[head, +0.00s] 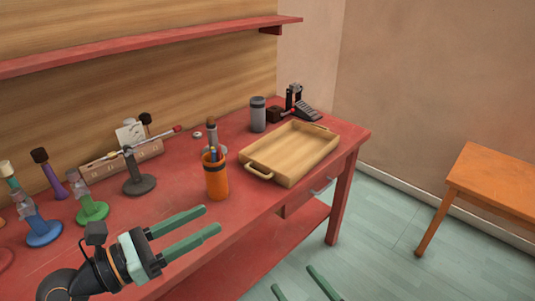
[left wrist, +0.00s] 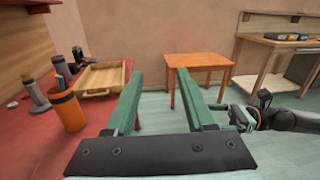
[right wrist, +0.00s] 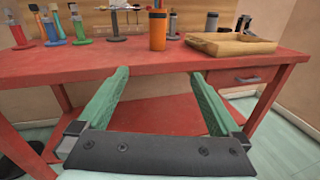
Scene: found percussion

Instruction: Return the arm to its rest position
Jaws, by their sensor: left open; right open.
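My left gripper (head: 193,233) is open and empty. In the head view it shows in front of the red workbench, over its front edge, with its green fingers pointing right. Its fingers also show in the left wrist view (left wrist: 160,100), with nothing between them. My right gripper (head: 300,288) shows only as two green fingertips at the bottom of the head view. In the right wrist view its fingers (right wrist: 158,98) are spread wide and empty, facing the front of the red workbench (right wrist: 120,65). Neither gripper touches any object.
On the workbench stand an orange cup (head: 216,180) with pens, a wooden tray (head: 300,146), a grey canister (head: 258,115), a dark stand (head: 138,182) and several coloured-base holders. An orange table (head: 490,180) stands at right. The floor between is clear.

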